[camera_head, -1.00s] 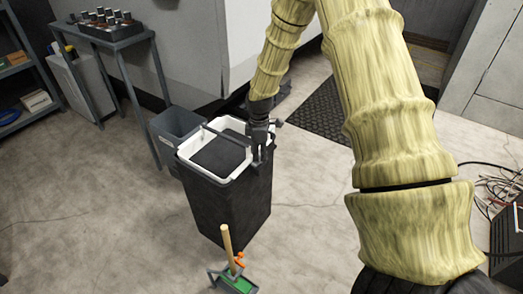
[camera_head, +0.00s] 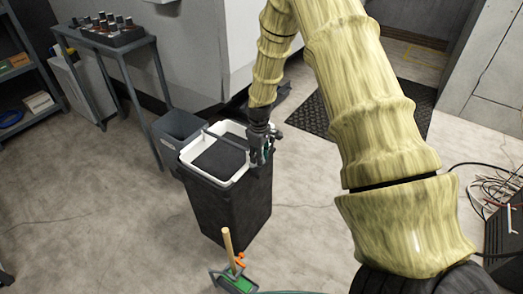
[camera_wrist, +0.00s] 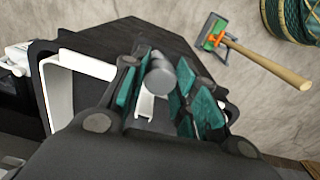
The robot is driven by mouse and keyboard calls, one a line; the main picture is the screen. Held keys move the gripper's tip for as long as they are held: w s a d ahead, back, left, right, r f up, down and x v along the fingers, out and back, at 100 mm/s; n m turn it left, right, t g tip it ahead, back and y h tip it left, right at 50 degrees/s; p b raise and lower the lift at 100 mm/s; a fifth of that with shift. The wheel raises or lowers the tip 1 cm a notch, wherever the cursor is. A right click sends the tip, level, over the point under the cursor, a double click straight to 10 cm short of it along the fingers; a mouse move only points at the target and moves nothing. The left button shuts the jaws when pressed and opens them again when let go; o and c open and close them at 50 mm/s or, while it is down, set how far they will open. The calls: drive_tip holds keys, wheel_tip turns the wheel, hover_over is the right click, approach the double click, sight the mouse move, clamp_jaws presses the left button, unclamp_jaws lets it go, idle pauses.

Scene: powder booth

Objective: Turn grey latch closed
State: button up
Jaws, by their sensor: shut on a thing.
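The grey latch (camera_wrist: 160,76) shows in the wrist view as a round-ended grey piece between the teal finger pads. My gripper (camera_wrist: 158,88) is shut on it. In the head view my gripper (camera_head: 263,150) is at the right side of the dark bin (camera_head: 232,208), by its white rim (camera_head: 240,172). The fingers hide most of the latch there, so its exact angle cannot be told. The white rim also shows behind the fingers in the wrist view (camera_wrist: 60,92).
A smaller grey bin (camera_head: 181,126) touches the back left of the dark bin. A wooden-handled brush (camera_head: 229,250) is in front of it. A side table (camera_head: 112,38) with several jars stands at the back left. Cables (camera_head: 492,190) lie at the right. Floor left of the bin is clear.

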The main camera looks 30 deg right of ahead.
drive_tip(key=m+p, duration=0.1)
drive_tip(key=m, duration=0.2)
drive_tip(key=m+p, duration=0.2)
drive_tip(key=m, duration=0.1)
drive_tip(key=shift+a+m, duration=0.2)
drive_tip(key=shift+m, duration=0.1)
drive_tip(key=m+p, duration=0.2)
drive_tip(key=m, duration=0.3)
drive_tip(key=shift+m, duration=0.3)
drive_tip(key=shift+w+f, duration=0.1)
drive_tip(key=o, duration=1)
drive_tip(key=shift+w, duration=0.1)
drive_tip(key=shift+d, duration=0.1)
drive_tip(key=shift+r, duration=0.2)
